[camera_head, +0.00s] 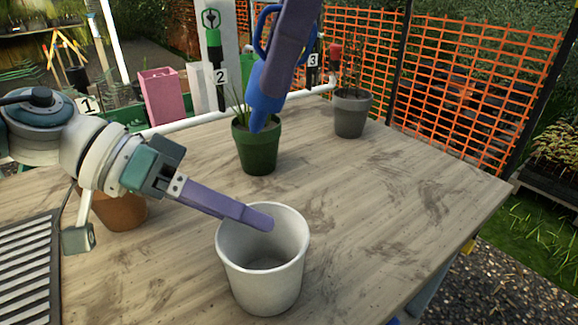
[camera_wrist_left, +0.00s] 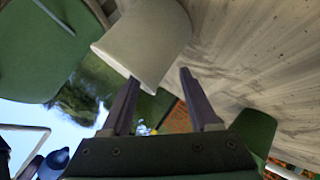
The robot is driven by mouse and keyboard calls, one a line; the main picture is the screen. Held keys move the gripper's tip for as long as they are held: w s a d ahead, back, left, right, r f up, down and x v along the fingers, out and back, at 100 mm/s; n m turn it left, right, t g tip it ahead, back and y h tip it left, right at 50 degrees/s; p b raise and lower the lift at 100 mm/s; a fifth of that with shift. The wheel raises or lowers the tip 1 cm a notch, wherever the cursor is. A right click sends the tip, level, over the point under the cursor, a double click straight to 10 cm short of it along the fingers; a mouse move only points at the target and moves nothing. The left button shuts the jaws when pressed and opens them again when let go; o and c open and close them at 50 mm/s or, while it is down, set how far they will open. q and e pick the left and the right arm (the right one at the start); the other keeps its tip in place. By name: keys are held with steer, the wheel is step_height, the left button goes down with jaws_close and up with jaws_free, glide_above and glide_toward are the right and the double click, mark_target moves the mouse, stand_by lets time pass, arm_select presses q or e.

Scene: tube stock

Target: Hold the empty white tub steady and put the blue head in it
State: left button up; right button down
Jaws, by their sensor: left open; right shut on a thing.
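The white tub (camera_head: 262,285) stands upright near the front middle of the table, and its visible inside is empty. It also shows in the left wrist view (camera_wrist_left: 150,40), just beyond the fingertips. My left gripper (camera_head: 265,222) is open, with a purple finger reaching over the tub's rim from the left. The left wrist view shows both its fingers (camera_wrist_left: 158,78) spread apart; I cannot tell whether they touch the tub. The blue head (camera_head: 262,112) is held up in the air by my right gripper (camera_head: 276,88), behind the tub and in front of the green pot. The finger partly hides it.
A green pot with a plant (camera_head: 255,158) stands behind the tub, and a grey pot (camera_head: 350,118) stands farther back right. A terracotta pot (camera_head: 122,214) is partly hidden behind my left arm. A dark slatted tray (camera_head: 28,275) lies at left. The table's right side is clear.

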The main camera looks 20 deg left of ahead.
arm_select(q)
steer(key=shift+c, duration=0.3)
jaws_close()
stand_by(0.4)
